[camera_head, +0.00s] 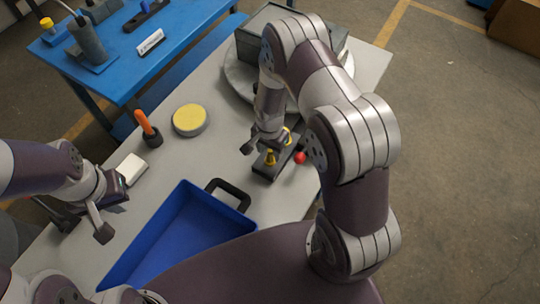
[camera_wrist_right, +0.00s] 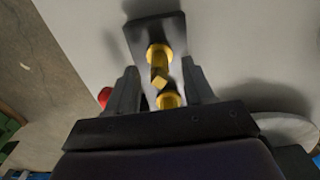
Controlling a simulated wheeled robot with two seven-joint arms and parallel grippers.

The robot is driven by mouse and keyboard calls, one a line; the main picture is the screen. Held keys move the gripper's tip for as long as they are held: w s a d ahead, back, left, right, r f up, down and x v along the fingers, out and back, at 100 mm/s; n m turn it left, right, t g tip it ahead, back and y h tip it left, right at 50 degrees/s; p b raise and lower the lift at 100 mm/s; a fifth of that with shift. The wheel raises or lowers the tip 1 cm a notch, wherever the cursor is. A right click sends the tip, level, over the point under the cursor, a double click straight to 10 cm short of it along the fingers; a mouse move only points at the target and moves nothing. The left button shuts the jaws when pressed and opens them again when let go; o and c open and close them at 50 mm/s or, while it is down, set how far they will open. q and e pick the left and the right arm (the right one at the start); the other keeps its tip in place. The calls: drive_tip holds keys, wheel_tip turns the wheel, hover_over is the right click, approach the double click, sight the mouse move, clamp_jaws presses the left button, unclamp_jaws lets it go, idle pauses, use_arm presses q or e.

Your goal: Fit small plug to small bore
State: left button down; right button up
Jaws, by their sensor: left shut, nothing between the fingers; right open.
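A dark holder block (camera_head: 263,172) lies on the grey table under my right gripper (camera_head: 265,147). Two yellow plugs stand on it: one toward the near end (camera_head: 270,158) and one toward the far end (camera_head: 288,134). In the right wrist view the holder (camera_wrist_right: 150,30) shows one yellow plug (camera_wrist_right: 158,60) ahead and another yellow plug (camera_wrist_right: 169,99) closer. The open fingers of my right gripper (camera_wrist_right: 160,88) lie either side of the plugs, with gaps visible. I cannot tell which plug is the small one, and no bore is clear. My left gripper (camera_head: 88,226) is shut and empty at the left.
A blue tray (camera_head: 165,275) with a black handle (camera_head: 230,192) is in front. A red ball (camera_head: 300,157) is beside the holder. A yellow-topped disc (camera_head: 190,119), an orange-handled tool (camera_head: 145,125) and a white block (camera_head: 132,168) stand left. A grey box (camera_head: 258,20) sits on a round base behind.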

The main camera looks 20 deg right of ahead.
sight(270, 155)
drive_tip(key=shift+f, duration=1.55)
clamp_jaws()
drive_tip(key=shift+r, duration=0.1)
